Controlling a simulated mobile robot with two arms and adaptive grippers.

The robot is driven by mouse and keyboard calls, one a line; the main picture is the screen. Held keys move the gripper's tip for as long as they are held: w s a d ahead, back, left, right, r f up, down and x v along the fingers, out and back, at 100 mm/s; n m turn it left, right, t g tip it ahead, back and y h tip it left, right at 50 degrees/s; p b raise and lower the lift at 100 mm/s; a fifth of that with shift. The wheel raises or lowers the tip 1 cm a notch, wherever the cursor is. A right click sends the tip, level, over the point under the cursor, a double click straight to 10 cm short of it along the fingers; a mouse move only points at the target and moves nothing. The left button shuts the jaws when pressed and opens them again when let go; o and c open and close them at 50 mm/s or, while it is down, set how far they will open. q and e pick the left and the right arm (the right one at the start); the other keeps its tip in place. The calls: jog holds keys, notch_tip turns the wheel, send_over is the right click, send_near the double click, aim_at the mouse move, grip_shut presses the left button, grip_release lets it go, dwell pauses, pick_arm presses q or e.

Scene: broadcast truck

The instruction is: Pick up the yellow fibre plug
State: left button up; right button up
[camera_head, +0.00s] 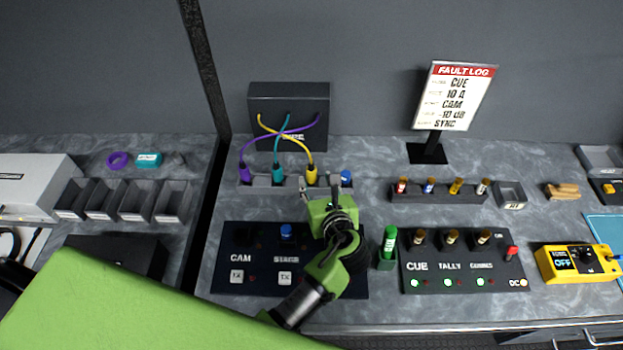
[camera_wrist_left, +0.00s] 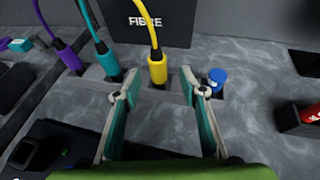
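The yellow fibre plug (camera_head: 311,174) stands upright in a dark holder (camera_head: 262,181) in front of the fibre box (camera_head: 289,101), its yellow cable rising from its top. In the left wrist view the yellow plug (camera_wrist_left: 157,70) shows between and beyond the two fingertips. My left gripper (camera_wrist_left: 158,92) is open around the line to the plug, with nothing between its fingers. In the head view the left gripper (camera_head: 308,187) is just in front of the plug, and I cannot tell whether a finger touches it. My right gripper is not in view.
Purple (camera_head: 245,172) and teal (camera_head: 278,174) plugs stand left of the yellow one, their cables crossing above. A blue cap (camera_head: 346,177) sits close on the right. The CAM and STAGE panel (camera_head: 262,262) lies below my left arm. A fault log sign (camera_head: 454,97) stands behind right.

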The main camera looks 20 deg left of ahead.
aim_at(313, 177)
pick_arm(q)
jog(key=b+x, duration=0.3)
jog(key=shift+w+a+f+b, duration=0.15)
jog(key=shift+w+a+b, duration=0.05)
jog(key=shift+a+b, duration=0.15)
jog(key=shift+w+a+f+b, duration=0.15)
jog(key=shift+w+a+b, duration=0.2)
jog(key=shift+w+b, duration=0.2)
jog(key=shift+c, duration=0.3)
grip_shut()
